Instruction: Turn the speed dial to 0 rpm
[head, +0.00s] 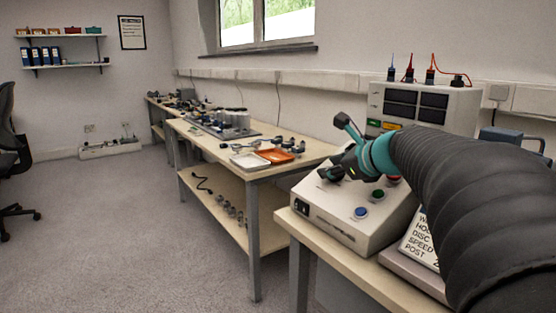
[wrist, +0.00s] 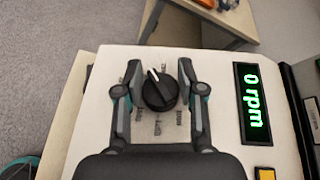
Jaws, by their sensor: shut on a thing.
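The speed dial (wrist: 160,92) is a round black knob with a white pointer line, on the pale top of the control box (wrist: 222,75). The pointer points up and slightly left in the wrist view. My gripper (wrist: 160,84) is shut on the dial, one finger on each side. Printed labels around the dial are partly covered by the fingers and too blurred to read. A display (wrist: 252,102) right of the dial shows green "0 rpm". In the head view my gripper (head: 334,174) is over the control box (head: 332,208), and the dial is mostly hidden.
Blue (head: 361,213), green (head: 377,195) and red (head: 393,180) buttons sit on the box beside my gripper. An instrument with cables (head: 428,102) stands behind. A lettered sign (head: 417,240) is close to my arm. A bench with trays (head: 276,155) stands left; floor is clear there.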

